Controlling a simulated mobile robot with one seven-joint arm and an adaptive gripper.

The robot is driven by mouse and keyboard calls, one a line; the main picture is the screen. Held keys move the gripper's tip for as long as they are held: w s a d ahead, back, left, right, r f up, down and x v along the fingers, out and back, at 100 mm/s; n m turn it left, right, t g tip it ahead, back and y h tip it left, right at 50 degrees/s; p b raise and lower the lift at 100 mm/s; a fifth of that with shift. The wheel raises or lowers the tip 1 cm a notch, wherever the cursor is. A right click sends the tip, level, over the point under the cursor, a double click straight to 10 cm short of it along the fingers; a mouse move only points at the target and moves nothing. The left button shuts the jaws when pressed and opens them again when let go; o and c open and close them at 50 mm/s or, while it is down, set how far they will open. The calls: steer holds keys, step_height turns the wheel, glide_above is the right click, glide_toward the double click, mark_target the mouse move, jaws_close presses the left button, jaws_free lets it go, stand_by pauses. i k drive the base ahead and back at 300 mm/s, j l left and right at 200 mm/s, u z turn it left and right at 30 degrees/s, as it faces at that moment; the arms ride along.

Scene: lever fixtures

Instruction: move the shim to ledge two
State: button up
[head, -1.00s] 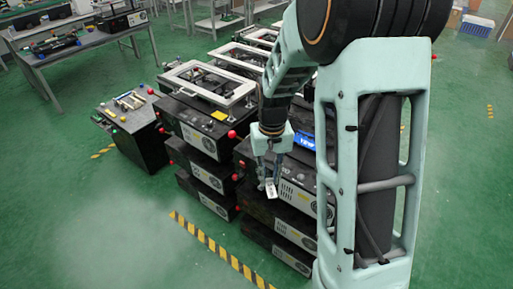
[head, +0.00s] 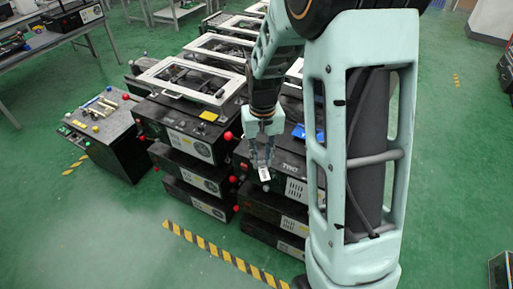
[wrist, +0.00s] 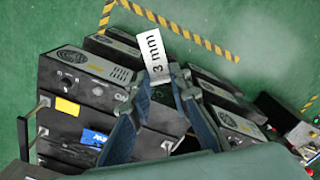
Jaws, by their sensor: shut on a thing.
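The shim (wrist: 152,52) is a small white plate marked "3 mm". My gripper (wrist: 160,84) is shut on it, and the shim sticks out past the fingertips in the wrist view. In the head view my gripper (head: 262,160) points down with the shim (head: 265,174) at its tips, in front of a stack of black machine boxes (head: 290,186). The shim appears clear of the boxes, though the gap is hard to judge. I cannot tell which surface is ledge two; no label for it is readable.
Another black stack (head: 190,148) with a framed top and red knobs stands to the left. A cart (head: 100,128) with small tools stands farther left. Yellow-black floor tape (head: 220,255) runs in front. The green floor at front left is clear.

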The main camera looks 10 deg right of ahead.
mark_target(260, 152)
steer(key=i+j+z, duration=0.1)
steer(key=j, duration=0.2)
steer(key=i+j+z, duration=0.5)
steer(key=i+j, duration=0.15)
steer(key=i+l+z, duration=0.15)
steer(key=i, duration=0.2)
